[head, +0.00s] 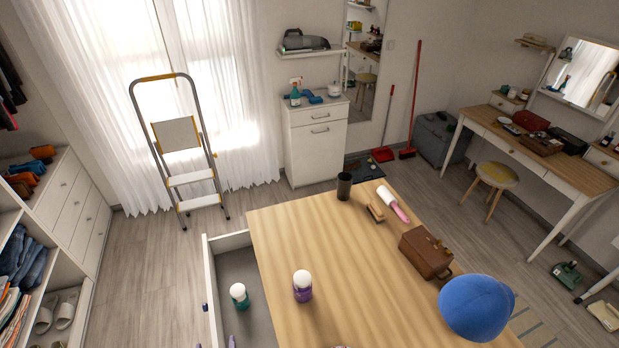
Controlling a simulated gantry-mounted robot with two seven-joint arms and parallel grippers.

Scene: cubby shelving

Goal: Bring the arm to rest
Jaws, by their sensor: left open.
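Only the tips of my left gripper (215,344) show, small and purplish, at the bottom edge over the open drawer (262,272) on the table's left side. The rest of the left arm is out of frame. My right gripper is not in view. A green bottle with a white cap (239,295) stands in the drawer, beyond the tips. A purple bottle with a white cap (303,287) stands on the wooden table (340,250), to the right of the drawer.
The table also carries a black cup (344,187), a brush (375,212), a pink-handled lint roller (393,205), a brown case (426,253) and a blue cap (476,307). A stepladder (180,150) stands by the window. The table's middle is clear.

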